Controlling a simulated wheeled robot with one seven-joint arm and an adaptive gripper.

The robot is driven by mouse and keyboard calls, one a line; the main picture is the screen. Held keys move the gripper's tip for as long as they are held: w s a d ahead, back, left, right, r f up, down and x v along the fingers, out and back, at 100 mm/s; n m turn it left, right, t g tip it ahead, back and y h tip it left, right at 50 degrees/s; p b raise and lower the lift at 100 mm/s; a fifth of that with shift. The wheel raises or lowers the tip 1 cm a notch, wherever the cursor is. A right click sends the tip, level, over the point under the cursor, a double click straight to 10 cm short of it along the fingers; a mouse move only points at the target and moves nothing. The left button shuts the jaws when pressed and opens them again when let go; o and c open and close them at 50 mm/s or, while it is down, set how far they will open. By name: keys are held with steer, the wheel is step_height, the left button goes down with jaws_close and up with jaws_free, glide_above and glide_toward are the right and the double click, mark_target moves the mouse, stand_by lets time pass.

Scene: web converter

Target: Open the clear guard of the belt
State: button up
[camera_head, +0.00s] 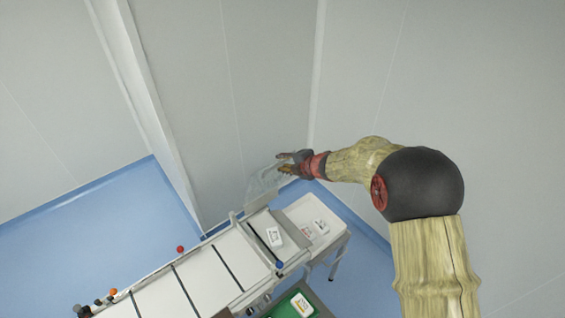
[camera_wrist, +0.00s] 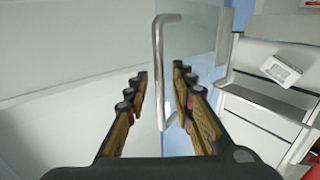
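The clear guard (camera_head: 264,184) stands up at the far end of the belt (camera_head: 205,270), seen as a faint see-through panel. In the wrist view the guard's clear panel (camera_wrist: 200,32) carries a metal bar handle (camera_wrist: 158,65). My gripper (camera_head: 284,162) is at the guard's upper edge in the head view. In the wrist view my gripper (camera_wrist: 160,80) is open, with a finger on each side of the handle and a visible gap to both. The guard's hinge is not clear to see.
A white box (camera_head: 274,237) lies on the belt's far section. A white tray table (camera_head: 315,222) with small packs stands to its right. A green crate (camera_head: 295,304) is at the bottom. Grey walls (camera_head: 270,90) rise close behind the guard.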

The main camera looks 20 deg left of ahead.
steer(key=v, duration=1.1)
